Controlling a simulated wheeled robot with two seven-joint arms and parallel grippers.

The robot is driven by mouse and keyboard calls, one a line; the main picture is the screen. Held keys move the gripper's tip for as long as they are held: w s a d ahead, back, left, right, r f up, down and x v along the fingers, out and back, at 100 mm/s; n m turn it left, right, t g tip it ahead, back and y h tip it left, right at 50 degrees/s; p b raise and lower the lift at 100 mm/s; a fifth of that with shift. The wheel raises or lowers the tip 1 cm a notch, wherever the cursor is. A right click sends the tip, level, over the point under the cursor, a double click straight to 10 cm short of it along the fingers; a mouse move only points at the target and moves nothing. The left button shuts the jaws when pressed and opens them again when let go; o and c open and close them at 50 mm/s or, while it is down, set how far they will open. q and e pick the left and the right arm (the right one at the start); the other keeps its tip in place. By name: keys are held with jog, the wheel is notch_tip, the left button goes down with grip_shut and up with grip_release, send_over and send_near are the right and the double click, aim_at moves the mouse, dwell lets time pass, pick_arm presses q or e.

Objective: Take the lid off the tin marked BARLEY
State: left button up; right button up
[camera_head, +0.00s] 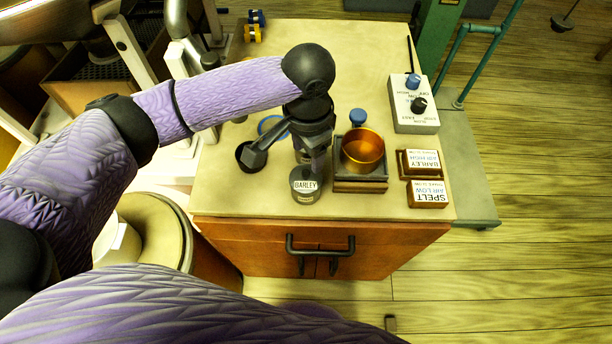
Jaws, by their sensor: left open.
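The tin marked BARLEY (305,196) is a small grey round tin near the front edge of the cabinet top, its white label facing me. My left gripper (309,163) points down over the tin from behind, open, with its fingertips close to the top. The gripper partly hides the top of the tin, so I cannot tell whether the fingers touch the lid. My right gripper is out of view.
A copper pan (363,147) on a dark stand is just right of the tin. A dark round cup (250,158) is to the left. The SPELT card (428,194), BARLEY card (421,163) and knobbed control box (414,119) stand at right. The cabinet's front edge is close.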

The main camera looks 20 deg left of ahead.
aim_at(306, 172)
pick_arm(q)
jog(key=f+b, duration=0.1)
jog(key=f, duration=0.2)
jog(key=f+b, duration=0.2)
jog(key=f, duration=0.1)
jog(key=shift+s+a, duration=0.15)
jog(key=shift+s, duration=0.05)
jog(key=shift+r, duration=0.15)
grip_shut()
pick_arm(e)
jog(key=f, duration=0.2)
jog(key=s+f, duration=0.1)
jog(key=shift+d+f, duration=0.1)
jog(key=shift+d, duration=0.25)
